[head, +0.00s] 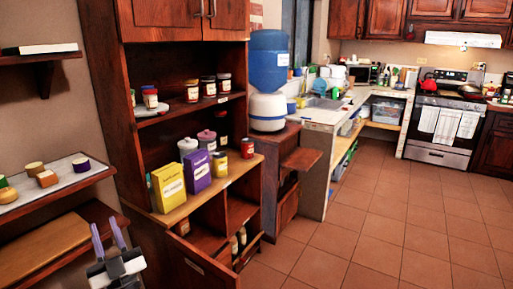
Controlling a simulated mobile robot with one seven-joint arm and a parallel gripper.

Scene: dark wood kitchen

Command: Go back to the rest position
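My gripper (104,224) is at the bottom left of the head view, with its two purple fingers pointing up. The fingers stand apart and nothing shows between them. It appears in front of the lower left wall shelves and left of the wooden cabinet (112,100). I cannot tell its exact distance from them.
A yellow box (169,187), a purple box (197,171) and several cans and jars stand on the cabinet's shelves. A lower cabinet door (196,262) hangs open. A water dispenser (268,68) stands behind. The tiled floor (370,235) at right is clear.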

